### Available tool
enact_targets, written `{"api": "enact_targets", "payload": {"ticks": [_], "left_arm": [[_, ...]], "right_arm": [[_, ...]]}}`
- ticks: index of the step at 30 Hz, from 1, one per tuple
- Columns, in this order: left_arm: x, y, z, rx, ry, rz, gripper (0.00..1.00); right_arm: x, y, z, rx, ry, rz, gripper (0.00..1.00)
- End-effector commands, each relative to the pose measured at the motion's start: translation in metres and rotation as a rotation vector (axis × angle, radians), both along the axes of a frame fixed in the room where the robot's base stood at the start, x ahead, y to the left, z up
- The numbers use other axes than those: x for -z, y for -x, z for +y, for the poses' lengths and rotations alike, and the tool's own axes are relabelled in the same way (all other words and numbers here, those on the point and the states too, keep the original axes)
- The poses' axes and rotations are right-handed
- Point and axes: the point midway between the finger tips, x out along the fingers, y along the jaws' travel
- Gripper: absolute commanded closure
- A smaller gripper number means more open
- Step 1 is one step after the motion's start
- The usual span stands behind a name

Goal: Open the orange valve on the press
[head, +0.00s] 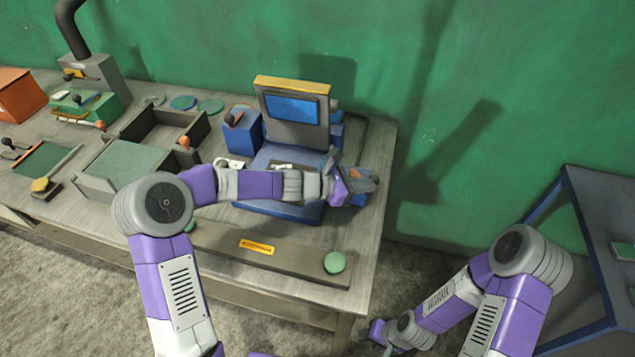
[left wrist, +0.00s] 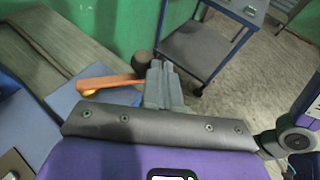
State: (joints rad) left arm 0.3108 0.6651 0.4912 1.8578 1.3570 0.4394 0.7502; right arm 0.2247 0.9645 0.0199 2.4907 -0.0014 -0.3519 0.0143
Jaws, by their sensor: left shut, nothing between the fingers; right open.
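The press (head: 292,105) is a blue and grey machine with a blue screen and yellow top edge, at the right end of the bench. Its orange valve (left wrist: 108,82) shows in the left wrist view as a lever with a yellow pivot at its left end and a dark knob (left wrist: 143,58) at its right end. My left gripper (head: 371,181) is at the press's right side; its closed, empty fingers (left wrist: 163,85) are beside the lever's knob end. I cannot tell whether they touch. In the head view the valve is mostly hidden by this gripper. My right gripper (head: 386,346) is low, at the bottom edge, away from the press.
A long grey panel with a green button (head: 334,262) lies along the bench front. An open box (head: 160,128) and a green machine (head: 85,103) stand left. A blue-framed cart (head: 588,190) stands right, with open floor between it and the bench.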

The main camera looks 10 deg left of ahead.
Motion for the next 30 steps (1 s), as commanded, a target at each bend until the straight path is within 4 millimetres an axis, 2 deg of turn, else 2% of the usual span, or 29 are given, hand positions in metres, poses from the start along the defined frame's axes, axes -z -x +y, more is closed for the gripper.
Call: {"api": "enact_targets", "payload": {"ticks": [1,6,19,30], "left_arm": [[0.003,-0.001,-0.008,0.010,0.000,-0.002,1.00],[0.002,-0.004,-0.021,0.021,0.000,-0.002,1.00],[0.002,-0.012,-0.035,-0.114,0.002,0.002,1.00],[0.001,-0.022,-0.047,-0.112,0.000,-0.002,1.00]], "right_arm": [[0.007,0.000,0.000,0.000,0.000,0.000,0.58],[0.017,0.000,0.000,0.000,0.000,0.000,0.58],[0.037,0.000,0.000,0.000,0.000,0.000,0.58],[0.049,0.000,0.000,0.000,0.000,0.000,0.58]]}}
